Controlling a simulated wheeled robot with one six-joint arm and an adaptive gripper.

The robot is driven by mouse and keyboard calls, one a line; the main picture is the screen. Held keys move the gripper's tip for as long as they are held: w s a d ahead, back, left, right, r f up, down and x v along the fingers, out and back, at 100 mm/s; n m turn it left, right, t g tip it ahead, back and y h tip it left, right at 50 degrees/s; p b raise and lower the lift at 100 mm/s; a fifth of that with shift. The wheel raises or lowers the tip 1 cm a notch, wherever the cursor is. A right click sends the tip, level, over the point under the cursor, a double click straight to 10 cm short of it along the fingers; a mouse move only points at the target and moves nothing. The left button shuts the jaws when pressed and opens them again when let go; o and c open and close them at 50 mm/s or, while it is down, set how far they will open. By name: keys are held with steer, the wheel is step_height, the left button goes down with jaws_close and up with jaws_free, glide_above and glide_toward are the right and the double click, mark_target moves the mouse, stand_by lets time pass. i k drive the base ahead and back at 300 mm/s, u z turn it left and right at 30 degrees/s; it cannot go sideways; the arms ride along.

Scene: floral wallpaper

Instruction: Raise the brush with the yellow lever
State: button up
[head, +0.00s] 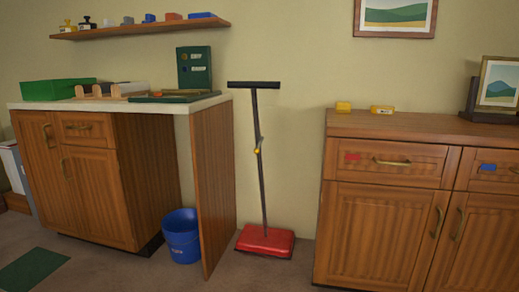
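A carpet sweeper with a red head (265,241) stands on the floor between the desk and the right cabinet. Its dark upright handle (262,185) leans slightly and ends in a black crossbar grip (254,85). A small yellow lever (257,151) sits about halfway up the handle. The brush is hidden; I cannot tell whether it is raised or lowered. My gripper is not in view.
A wooden desk (216,180) stands left of the sweeper, with a blue bucket (181,237) under it. A wooden cabinet (380,225) stands to the right, with small yellow items (382,110) on top. Floor in front of the sweeper is clear. A green mat (33,270) lies front left.

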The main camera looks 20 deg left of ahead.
mark_target(256, 151)
steer(key=u, duration=0.55)
steer(key=k, duration=0.65)
steer(key=u, duration=0.6)
steer(key=i, duration=1.35)
steer(key=z, duration=0.75)
